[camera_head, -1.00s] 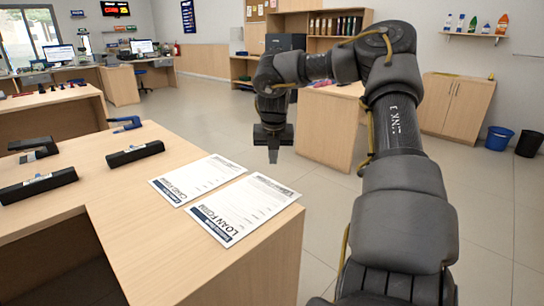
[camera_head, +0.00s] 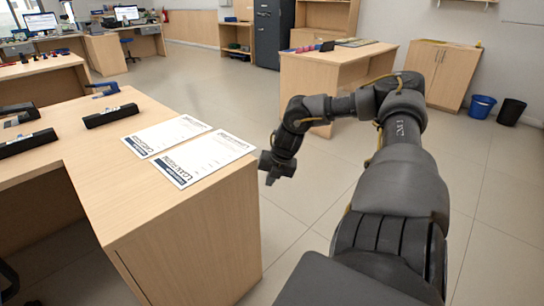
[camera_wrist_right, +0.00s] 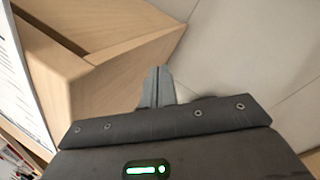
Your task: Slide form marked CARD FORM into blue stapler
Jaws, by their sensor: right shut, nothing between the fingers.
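Two white forms lie flat side by side on the wooden counter (camera_head: 110,185) in the head view. The left form (camera_head: 168,134) has a dark header whose lettering is too small to read surely; the right one (camera_head: 208,156) reads LOAN FORM. A blue stapler (camera_head: 104,89) stands farther back at the counter's far edge. My right gripper (camera_head: 270,179) is beyond the counter's right edge, beside the LOAN FORM and apart from it. Its fingers are together and empty in the right wrist view (camera_wrist_right: 158,88). My left gripper is not in view.
A black bar-shaped item (camera_head: 111,115) lies behind the forms, and another (camera_head: 27,143) lies at the left. In the wrist view, a printed sheet (camera_wrist_right: 15,75) shows at the left edge. Open floor (camera_head: 300,215) lies right of the counter.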

